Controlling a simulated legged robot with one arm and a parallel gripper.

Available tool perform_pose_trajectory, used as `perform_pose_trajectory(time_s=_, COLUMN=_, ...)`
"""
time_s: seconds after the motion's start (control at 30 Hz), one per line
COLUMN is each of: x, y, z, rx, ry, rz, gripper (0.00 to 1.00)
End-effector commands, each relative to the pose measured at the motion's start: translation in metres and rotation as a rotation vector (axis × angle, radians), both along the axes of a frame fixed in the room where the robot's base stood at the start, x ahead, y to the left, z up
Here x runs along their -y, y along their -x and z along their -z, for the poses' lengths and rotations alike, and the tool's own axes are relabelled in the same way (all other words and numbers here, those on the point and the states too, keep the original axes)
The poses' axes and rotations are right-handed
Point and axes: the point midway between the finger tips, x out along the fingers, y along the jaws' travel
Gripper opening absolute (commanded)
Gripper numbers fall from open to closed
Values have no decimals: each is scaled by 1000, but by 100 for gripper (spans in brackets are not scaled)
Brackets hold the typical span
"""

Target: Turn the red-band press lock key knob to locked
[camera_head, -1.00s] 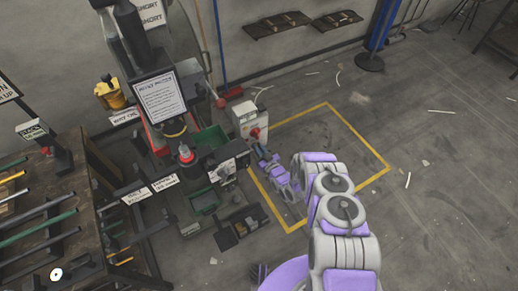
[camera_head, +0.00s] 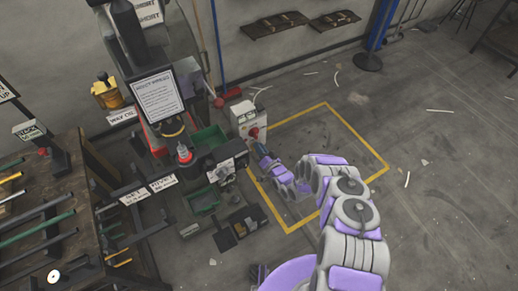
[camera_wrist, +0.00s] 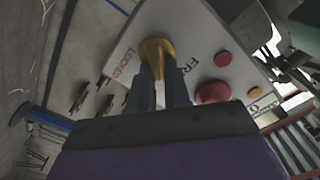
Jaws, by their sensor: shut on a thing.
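The lock key knob (camera_wrist: 157,50) is a yellow knob on a pale panel (camera_wrist: 185,30), between red "LOCKED" lettering and dark lettering that starts "FR". My gripper (camera_wrist: 158,75) has its dark fingers shut on the knob in the wrist view. The fingers hide the knob's lower part, so its exact angle is hard to tell. In the head view the pale control box (camera_head: 246,118) stands beside the red-band press (camera_head: 160,105), and my gripper (camera_head: 262,150) reaches its front. The knob itself is too small to make out there.
A red button (camera_wrist: 212,92) sits on the panel right beside my fingers, with a smaller red one (camera_wrist: 223,58) above it. A red-ended lever (camera_head: 220,101) juts out left of the box.

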Motion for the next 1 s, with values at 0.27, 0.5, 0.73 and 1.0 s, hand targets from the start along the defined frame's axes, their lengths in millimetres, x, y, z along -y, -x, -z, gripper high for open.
perform_pose_trajectory(time_s=0.27, x=5, y=-3, z=6, rx=-148, ry=-214, rz=4, gripper=0)
perform_pose_trajectory(time_s=0.5, x=7, y=-4, z=10, rx=-273, ry=-400, rz=6, gripper=0)
perform_pose_trajectory(time_s=0.73, x=7, y=-5, z=13, rx=-375, ry=-553, rz=5, gripper=0)
perform_pose_trajectory(time_s=1.0, x=8, y=-5, z=15, rx=-455, ry=-669, rz=7, gripper=0)
